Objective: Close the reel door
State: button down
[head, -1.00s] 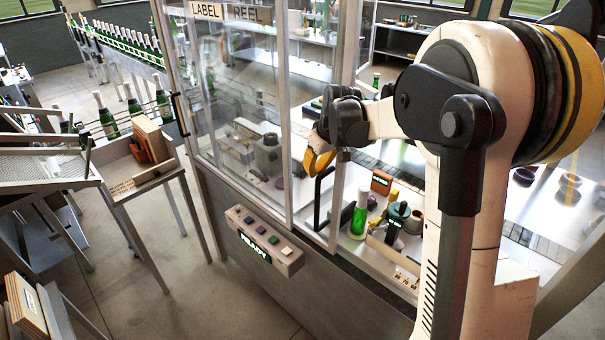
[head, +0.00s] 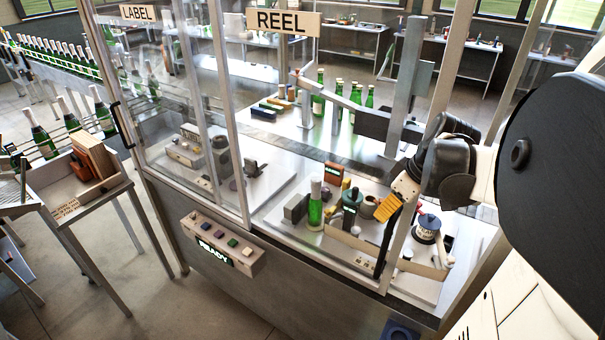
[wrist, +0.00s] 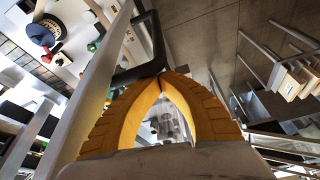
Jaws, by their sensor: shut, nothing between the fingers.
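The reel door is a clear panel below the REEL sign (head: 283,21). Its pale upright frame bar (head: 400,222) carries a black bar handle (head: 385,245). In the wrist view the handle (wrist: 142,45) runs beside a grey frame bar (wrist: 103,88). My gripper (head: 386,209) has yellow fingers and is at the upper part of the handle. In the wrist view its fingertips (wrist: 162,78) meet, with nothing between them, right by the handle. I cannot tell whether they touch it. The bar stands left of the cabinet's right front corner; whether the door is fully closed is unclear.
A button panel (head: 222,242) projects from the cabinet front. The label door's handle (head: 122,125) is at left.

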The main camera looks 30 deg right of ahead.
jog(key=s+d, duration=0.5)
jog(key=s, duration=0.7)
jog(key=shift+d, duration=0.35)
jog(key=shift+r, duration=0.1)
